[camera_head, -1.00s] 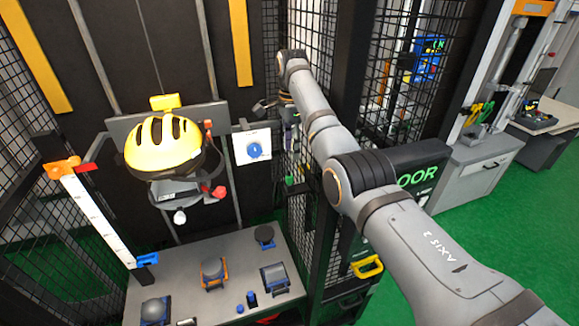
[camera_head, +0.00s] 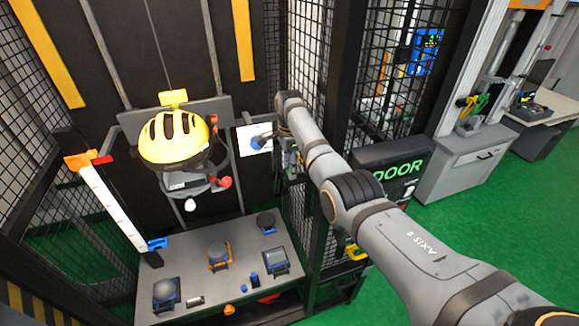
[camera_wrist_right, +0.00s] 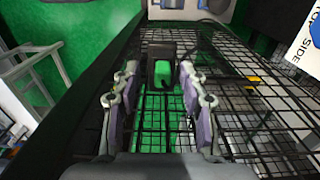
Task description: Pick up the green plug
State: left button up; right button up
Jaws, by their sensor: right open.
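In the right wrist view, a small dark block with a bright green face (camera_wrist_right: 163,71), which looks like the green plug, shows in front of the black mesh. My right gripper (camera_wrist_right: 159,78) is open, with one grey-purple finger on each side of the block. I cannot tell whether the block is between the fingertips or just beyond them; no contact shows. In the head view my right gripper (camera_head: 291,160) is small, pointing down beside the mesh, and the plug cannot be made out there. My left gripper is not in view.
Mesh panels and a black post (camera_head: 338,140) stand close to my right arm. A white card with a blue disc (camera_head: 255,139) is just left of the gripper. A yellow helmet (camera_head: 174,137) hangs above a grey table (camera_head: 190,262) holding several fixtures. A DOOR sign (camera_head: 398,171) is at right.

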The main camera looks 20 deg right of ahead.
jog(key=shift+w+d+f, duration=0.15)
jog(key=shift+f, duration=0.1)
grip_shut()
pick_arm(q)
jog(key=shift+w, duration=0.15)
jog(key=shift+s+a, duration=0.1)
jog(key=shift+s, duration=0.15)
pick_arm(e)
jog(key=shift+r, duration=0.15)
